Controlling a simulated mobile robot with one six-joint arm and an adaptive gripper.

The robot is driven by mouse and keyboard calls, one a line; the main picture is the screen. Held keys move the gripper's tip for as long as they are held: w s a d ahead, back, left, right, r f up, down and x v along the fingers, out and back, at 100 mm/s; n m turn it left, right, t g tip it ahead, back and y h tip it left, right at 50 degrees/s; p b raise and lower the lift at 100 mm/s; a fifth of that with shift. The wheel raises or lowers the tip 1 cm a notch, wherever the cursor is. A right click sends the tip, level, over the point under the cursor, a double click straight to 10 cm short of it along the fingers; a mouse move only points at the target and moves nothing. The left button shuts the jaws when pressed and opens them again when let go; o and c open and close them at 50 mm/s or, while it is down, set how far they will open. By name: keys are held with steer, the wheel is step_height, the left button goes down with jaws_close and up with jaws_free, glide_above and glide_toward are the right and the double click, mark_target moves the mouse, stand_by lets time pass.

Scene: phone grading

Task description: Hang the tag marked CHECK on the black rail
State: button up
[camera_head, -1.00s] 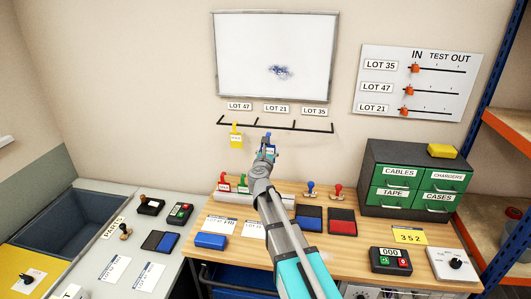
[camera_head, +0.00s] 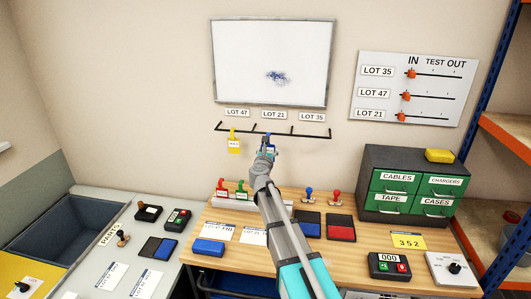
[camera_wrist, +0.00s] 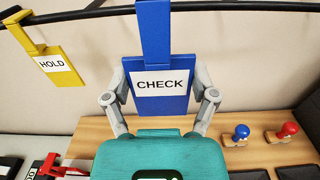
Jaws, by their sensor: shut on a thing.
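The blue tag marked CHECK (camera_wrist: 160,104) is upright between the fingers of my gripper (camera_wrist: 160,97) in the wrist view. My gripper is shut on its sides. The tag's blue stem reaches up in front of the black rail (camera_wrist: 95,12), and its top is cut off, so I cannot tell whether it touches the rail. In the head view the black rail (camera_head: 310,135) is on the wall below the whiteboard. My gripper (camera_head: 267,146) is just below it, near the LOT 21 label, with the blue tag (camera_head: 271,149) mostly hidden.
A yellow HOLD tag (camera_head: 234,146) hangs on the rail to the left. Stamps (camera_head: 309,195) and ink pads (camera_head: 341,226) lie right of my arm. The rail's right part is free.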

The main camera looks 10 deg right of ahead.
steer(key=f+b+x, duration=0.1)
steer(key=f+x, duration=0.1)
steer(key=x, duration=0.5)
steer(key=shift+w+b, duration=0.2)
steer(key=shift+b, duration=0.2)
stand_by(0.8)
stand_by(0.4)
steer(key=o, duration=0.7)
steer(key=shift+s, duration=0.1)
steer(key=v, duration=1.1)
steer(key=shift+s+a, duration=0.15)
steer(key=shift+s, duration=0.25)
